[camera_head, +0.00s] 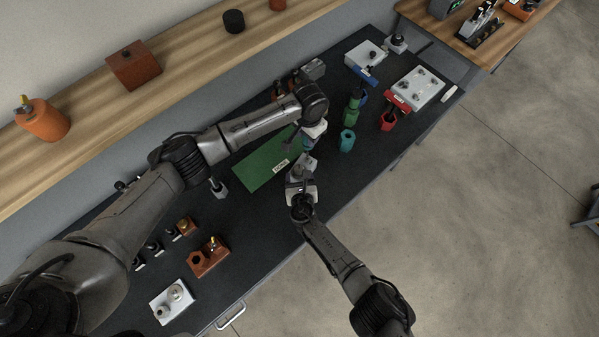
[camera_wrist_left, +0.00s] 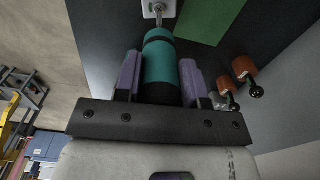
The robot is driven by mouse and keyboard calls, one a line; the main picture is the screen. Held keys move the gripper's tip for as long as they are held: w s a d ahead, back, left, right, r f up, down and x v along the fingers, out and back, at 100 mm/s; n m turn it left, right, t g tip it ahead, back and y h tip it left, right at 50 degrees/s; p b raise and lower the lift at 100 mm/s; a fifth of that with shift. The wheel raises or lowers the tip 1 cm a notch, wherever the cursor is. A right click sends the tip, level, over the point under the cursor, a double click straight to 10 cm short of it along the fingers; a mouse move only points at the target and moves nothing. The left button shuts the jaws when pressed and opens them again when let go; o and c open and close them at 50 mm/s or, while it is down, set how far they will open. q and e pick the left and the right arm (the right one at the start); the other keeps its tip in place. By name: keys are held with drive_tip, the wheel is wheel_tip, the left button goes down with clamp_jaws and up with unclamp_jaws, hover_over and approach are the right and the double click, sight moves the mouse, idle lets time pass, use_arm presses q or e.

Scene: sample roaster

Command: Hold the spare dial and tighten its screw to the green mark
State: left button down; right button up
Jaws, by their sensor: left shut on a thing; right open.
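My left gripper (camera_head: 309,143) is over the dark mat beside the green sheet, with its arm coming in from the left. In the left wrist view, the left gripper (camera_wrist_left: 160,75) has its purple-grey fingers shut on a teal and black cylindrical handle (camera_wrist_left: 160,62). A slim metal shaft leads from the handle to a small pale block (camera_wrist_left: 157,9) at the top edge. I cannot tell whether this block is the spare dial. My right gripper (camera_head: 302,174) is open, just below the left one in the head view. The screw and the green mark cannot be made out.
The green sheet (camera_head: 262,165) lies left of the grippers. A teal holder (camera_head: 347,141), a green tool (camera_head: 352,110) and a red holder (camera_head: 396,105) stand to the right. An orange block (camera_head: 209,256) and a white block (camera_head: 172,301) are at lower left.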

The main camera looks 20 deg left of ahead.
drive_tip(key=shift+x, duration=1.05)
drive_tip(key=shift+w+r, duration=0.1)
drive_tip(key=shift+c, duration=0.4)
drive_tip(key=shift+d, duration=0.1)
clamp_jaws()
unclamp_jaws()
drive_tip(key=shift+r, duration=0.25)
drive_tip(key=c, duration=1.1)
